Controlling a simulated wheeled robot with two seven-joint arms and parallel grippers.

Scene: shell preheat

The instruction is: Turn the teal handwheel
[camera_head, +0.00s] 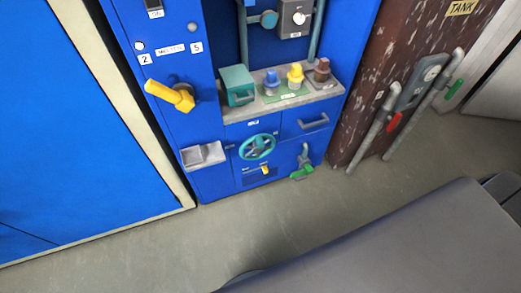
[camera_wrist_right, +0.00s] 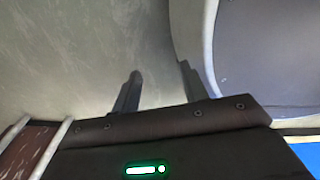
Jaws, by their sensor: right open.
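The teal handwheel (camera_head: 257,146) is mounted on the lower front of the blue cabinet in the head view. It is round with spokes, and a small yellow pointer (camera_head: 265,170) sits below it. No gripper is near the wheel in the head view. My right gripper (camera_wrist_right: 158,82) shows in its own wrist view, with its two dark fingers apart and nothing between them. It faces grey floor, away from the handwheel, which is not in that view. My left gripper is not in either view.
A yellow lever (camera_head: 170,95), a grey tray (camera_head: 203,155), a teal box (camera_head: 237,86) and a green-handled valve (camera_head: 302,171) surround the wheel. A brown tank (camera_head: 365,65) with pipes stands right. Grey floor (camera_head: 170,245) in front is clear.

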